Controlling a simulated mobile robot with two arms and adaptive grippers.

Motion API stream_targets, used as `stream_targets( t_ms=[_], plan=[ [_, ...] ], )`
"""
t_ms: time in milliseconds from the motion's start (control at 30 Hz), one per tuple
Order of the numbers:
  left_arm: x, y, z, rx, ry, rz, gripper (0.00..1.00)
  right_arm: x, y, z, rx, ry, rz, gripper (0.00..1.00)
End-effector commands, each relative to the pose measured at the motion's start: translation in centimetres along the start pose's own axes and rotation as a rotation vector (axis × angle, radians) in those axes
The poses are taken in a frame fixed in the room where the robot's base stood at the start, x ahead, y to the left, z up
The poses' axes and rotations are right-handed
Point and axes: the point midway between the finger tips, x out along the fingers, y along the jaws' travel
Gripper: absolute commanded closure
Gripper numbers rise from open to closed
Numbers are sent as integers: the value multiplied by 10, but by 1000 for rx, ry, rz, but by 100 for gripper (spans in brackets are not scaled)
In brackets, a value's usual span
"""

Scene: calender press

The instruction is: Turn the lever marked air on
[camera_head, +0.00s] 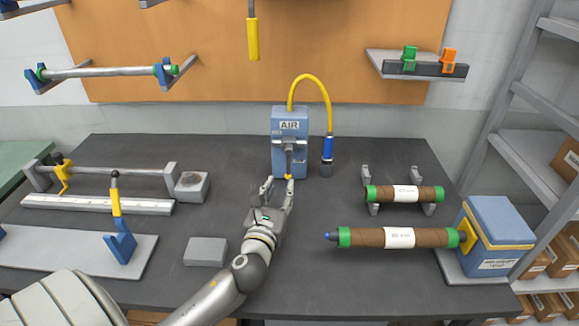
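The blue box marked AIR (290,126) stands upright at the back middle of the dark table. On its front is a grey lever (288,160) that points down and has a small yellow tip (288,177). My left gripper (279,182) reaches up from below, just in front of the box. Its two fingers are spread apart, with the yellow tip close to the right finger. I cannot tell whether they touch. Nothing is held. My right gripper is not in view.
A yellow hose (311,78) arches from the box to a blue fitting (327,150) on its right. Brown rolls (400,238) lie at the right. A grey block (206,251) lies left of my arm, and a blue-and-yellow clamp (120,235) stands farther left.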

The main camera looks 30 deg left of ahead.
Motion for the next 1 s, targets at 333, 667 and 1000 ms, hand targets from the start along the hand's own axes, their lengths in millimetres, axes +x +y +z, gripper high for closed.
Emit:
stream_targets(
  t_ms=[333,667,1000],
  plan=[
    [61,1,2,-3,0,3,67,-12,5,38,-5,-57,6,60],
    [94,0,0,-5,2,1,67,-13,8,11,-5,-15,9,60],
    [97,0,0,-5,3,1,67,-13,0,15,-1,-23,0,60]
  ],
)
